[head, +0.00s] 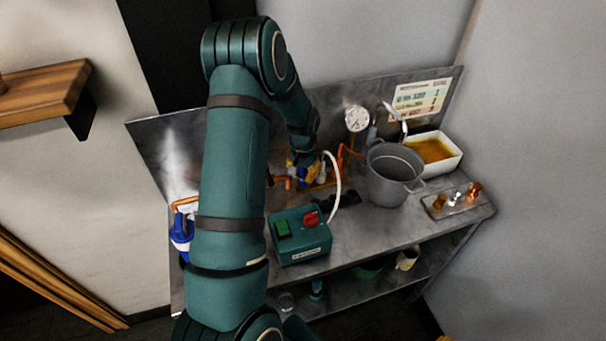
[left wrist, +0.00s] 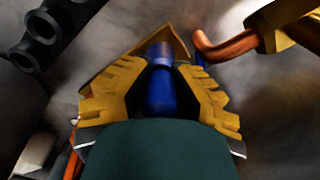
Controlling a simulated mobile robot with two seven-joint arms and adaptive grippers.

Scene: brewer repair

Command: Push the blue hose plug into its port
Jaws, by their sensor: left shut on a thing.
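The blue hose plug (left wrist: 161,92) is between the yellow fingers of my left gripper (left wrist: 160,85) in the left wrist view. The gripper is shut on it. In the head view the left gripper (head: 300,160) is small and partly hidden by my own arm, close to the copper pipes at the back of the bench. A brown, wedge-shaped piece (left wrist: 176,46) lies just beyond the plug's far end. I cannot tell whether the plug touches its port, which I cannot make out. My right gripper is not in view.
A green box with switches (head: 300,236) stands in front on the metal bench (head: 365,235). A grey pot (head: 392,175), a white tray of amber liquid (head: 432,152) and a small parts tray (head: 457,203) stand right. A copper pipe (left wrist: 228,46) is close beside the gripper.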

